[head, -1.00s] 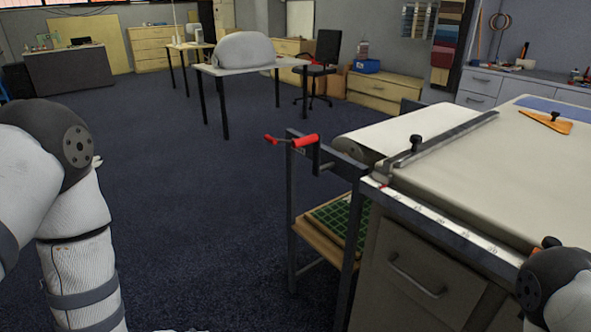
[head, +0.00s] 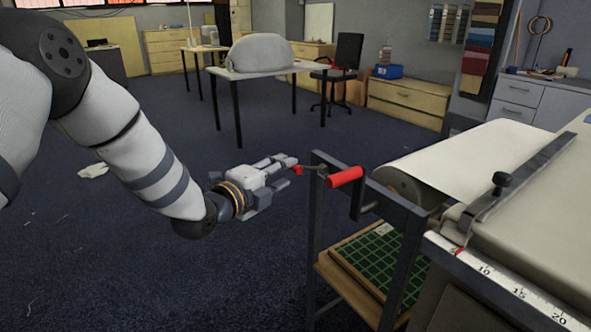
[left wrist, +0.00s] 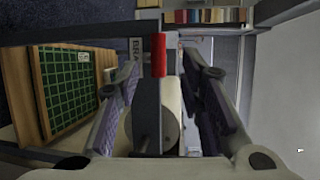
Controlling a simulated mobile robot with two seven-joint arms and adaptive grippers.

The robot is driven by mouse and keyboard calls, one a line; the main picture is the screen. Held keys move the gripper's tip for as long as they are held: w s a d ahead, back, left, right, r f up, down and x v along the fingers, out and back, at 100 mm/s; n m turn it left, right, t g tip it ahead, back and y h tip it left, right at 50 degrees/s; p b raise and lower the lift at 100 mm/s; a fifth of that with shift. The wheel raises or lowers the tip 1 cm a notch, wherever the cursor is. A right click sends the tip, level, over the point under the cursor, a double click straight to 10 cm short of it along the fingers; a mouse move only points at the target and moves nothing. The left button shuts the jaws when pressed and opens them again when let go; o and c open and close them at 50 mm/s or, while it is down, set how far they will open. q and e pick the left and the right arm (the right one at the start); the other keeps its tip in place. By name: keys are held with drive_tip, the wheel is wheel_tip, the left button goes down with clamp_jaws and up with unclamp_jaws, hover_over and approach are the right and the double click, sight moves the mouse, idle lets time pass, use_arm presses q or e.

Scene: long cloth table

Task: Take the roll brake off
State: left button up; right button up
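The metal frame at the table's end carries a red grip (head: 345,177) and a smaller red-tipped lever (head: 297,169). I cannot tell for sure which is the roll brake. My left gripper (head: 286,161) is beside the smaller red tip, fingers pointing at the frame. In the left wrist view my left gripper (left wrist: 160,68) is open, and a red handle (left wrist: 158,55) shows between its fingers, not gripped. A partly hidden label (left wrist: 135,48) reading "BRA" is beside it. The cloth roll (head: 405,188) lies behind the frame. My right gripper is out of view.
A shelf with a green gridded mat (head: 385,262) is below. The long table (head: 540,215) with a ruler edge (head: 505,285) and clamp bar (head: 525,165) is right. Floor to the left is mostly clear.

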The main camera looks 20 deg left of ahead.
sight(309, 168)
use_arm(q)
drive_tip(key=x, duration=0.5)
drive_tip(key=shift+w+f+b, duration=0.1)
drive_tip(key=shift+w+b, duration=0.1)
drive_tip(key=shift+b, duration=0.15)
drive_tip(key=shift+c, duration=0.4)
clamp_jaws()
drive_tip(key=shift+r, duration=0.35)
